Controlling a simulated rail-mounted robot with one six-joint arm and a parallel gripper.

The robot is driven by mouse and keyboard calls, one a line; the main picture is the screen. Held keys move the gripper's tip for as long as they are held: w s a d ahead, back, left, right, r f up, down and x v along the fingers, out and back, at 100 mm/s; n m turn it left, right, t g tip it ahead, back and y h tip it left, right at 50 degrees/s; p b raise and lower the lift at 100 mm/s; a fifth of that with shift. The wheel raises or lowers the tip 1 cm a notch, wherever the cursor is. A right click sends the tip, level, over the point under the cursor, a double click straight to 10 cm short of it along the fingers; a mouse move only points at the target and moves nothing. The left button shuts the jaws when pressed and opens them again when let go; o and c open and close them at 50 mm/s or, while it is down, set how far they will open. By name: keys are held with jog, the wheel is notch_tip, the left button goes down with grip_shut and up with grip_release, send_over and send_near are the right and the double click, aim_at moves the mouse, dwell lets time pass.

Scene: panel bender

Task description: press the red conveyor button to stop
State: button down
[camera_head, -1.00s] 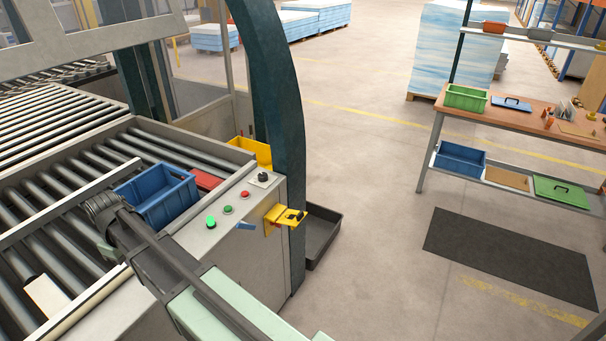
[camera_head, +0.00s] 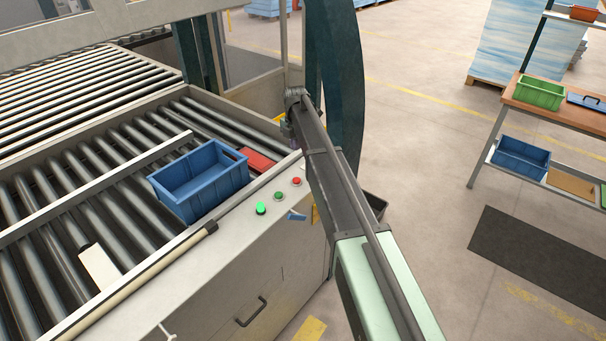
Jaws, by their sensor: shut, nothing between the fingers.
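The red conveyor button (camera_head: 296,181) sits on the sloping panel (camera_head: 237,222) at the conveyor's edge, just left of my dark arm. A green button (camera_head: 279,195) and a brightly lit green button or lamp (camera_head: 261,208) are in line to its left. My arm reaches up past the panel. The part of my gripper (camera_head: 287,130) that shows is small, above and beyond the red button and apart from it in the picture. It is shut and empty. The fingertips are mostly hidden by my arm.
A blue bin (camera_head: 200,182) stands on the rollers beside the panel, with a red object (camera_head: 257,160) behind it. A dark curved post (camera_head: 342,110) rises behind my arm.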

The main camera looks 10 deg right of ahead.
aim_at(297, 180)
notch_tip(297, 180, down, 14)
jog(key=b, duration=1.4)
jog(key=shift+f+b, duration=0.8)
jog(key=shift+b, duration=0.05)
jog(key=shift+s+b, duration=0.3)
jog(key=shift+b, duration=0.05)
jog(key=shift+s+r, duration=0.1)
